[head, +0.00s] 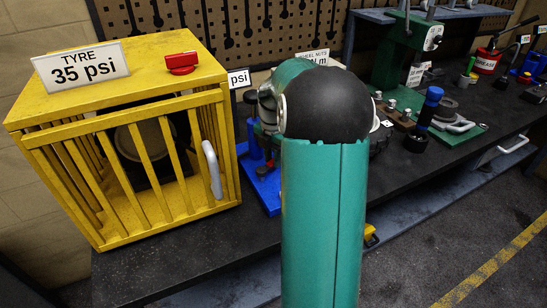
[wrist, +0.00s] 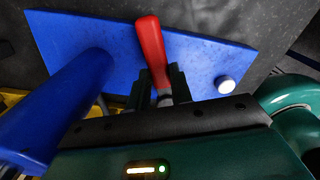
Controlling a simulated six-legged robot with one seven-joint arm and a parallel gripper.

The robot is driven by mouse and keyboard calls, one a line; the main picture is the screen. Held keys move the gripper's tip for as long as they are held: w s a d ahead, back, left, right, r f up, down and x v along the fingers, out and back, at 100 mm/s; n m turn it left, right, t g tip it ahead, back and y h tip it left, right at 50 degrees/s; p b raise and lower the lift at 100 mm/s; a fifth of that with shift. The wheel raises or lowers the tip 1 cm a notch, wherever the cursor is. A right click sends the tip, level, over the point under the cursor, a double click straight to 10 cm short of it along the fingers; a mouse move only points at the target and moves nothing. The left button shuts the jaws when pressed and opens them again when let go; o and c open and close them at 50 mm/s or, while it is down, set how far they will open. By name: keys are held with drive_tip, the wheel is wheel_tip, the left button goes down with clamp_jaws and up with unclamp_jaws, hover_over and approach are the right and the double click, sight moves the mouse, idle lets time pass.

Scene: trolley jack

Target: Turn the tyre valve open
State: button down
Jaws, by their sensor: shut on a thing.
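In the wrist view a red lever handle (wrist: 150,45), which I take to be the tyre valve's, stands over a blue base plate (wrist: 205,55). My gripper (wrist: 162,88) is shut on the lower part of this handle, with a dark finger on each side. The handle's red end sticks out beyond the fingers. In the head view my green arm hides the gripper and the handle. The blue base (head: 262,183) shows partly there, left of my arm. Which way counts as open cannot be told.
A blue cylinder (wrist: 65,100) stands close left of my gripper, and a white round knob (wrist: 225,85) is to its right. A yellow cage (head: 140,135) with a red knob (head: 182,63) on top stands left on the dark bench (head: 165,262). Other tools crowd the right.

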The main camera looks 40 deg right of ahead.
drive_tip(key=c, duration=1.2)
unclamp_jaws()
drive_tip(key=shift+c, duration=0.2)
wheel_tip(320, 180, up, 14)
